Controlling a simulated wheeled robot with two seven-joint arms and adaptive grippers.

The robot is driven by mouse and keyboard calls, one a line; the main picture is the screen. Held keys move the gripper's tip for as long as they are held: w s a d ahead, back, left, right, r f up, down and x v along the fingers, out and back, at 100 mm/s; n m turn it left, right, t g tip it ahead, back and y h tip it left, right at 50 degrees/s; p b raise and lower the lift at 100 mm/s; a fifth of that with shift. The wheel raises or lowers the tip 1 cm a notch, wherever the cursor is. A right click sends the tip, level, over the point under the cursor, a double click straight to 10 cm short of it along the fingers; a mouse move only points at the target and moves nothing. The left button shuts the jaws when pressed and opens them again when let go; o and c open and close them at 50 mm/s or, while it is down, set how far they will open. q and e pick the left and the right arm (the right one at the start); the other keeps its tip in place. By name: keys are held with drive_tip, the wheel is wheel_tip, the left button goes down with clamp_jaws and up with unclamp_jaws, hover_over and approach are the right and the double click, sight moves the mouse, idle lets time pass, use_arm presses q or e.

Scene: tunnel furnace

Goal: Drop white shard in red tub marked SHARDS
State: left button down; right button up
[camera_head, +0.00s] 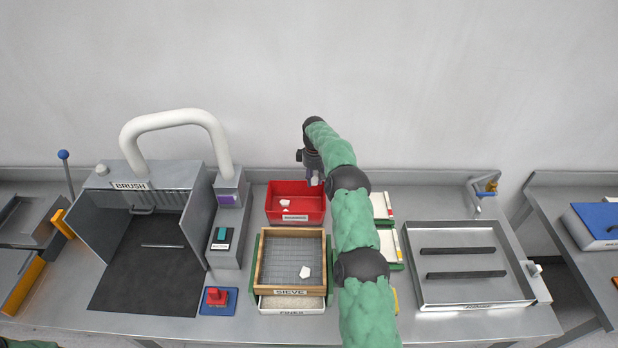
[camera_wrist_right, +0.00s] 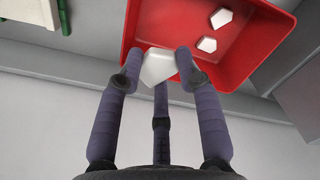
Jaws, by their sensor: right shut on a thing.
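The red tub (camera_head: 295,216) stands behind the sieve on the bench, and it fills the top of the right wrist view (camera_wrist_right: 240,85). Two white shards (camera_wrist_right: 221,18) (camera_wrist_right: 207,45) lie in the tub. My right gripper (camera_head: 315,180) is shut on another white shard (camera_wrist_right: 158,66), held over the tub's edge near its right side in the head view. One more white shard (camera_head: 305,272) lies on the mesh of the wooden-framed sieve (camera_head: 262,260). The label on the tub's front is too small to read. My left gripper is not in view.
A grey brush hood (camera_head: 150,175) with a white pipe (camera_head: 178,115) stands at the left. A red button (camera_head: 216,296) sits on a blue plate. A metal tray (camera_head: 470,302) with two dark bars lies at the right. White-topped green trays (camera_head: 388,245) are partly hidden behind my right arm.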

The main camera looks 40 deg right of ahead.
drive_tip(key=b, duration=0.1)
hover_over(313, 210)
drive_tip(key=shift+f, duration=2.65)
wheel_tip(313, 210, down, 11)
drive_tip(key=b, duration=1)
drive_tip(key=shift+d, duration=0.1)
drive_tip(key=o, duration=1.1)
drive_tip(key=shift+c, duration=0.2)
wheel_tip(313, 210, up, 12)
drive_tip(key=shift+r, duration=0.1)
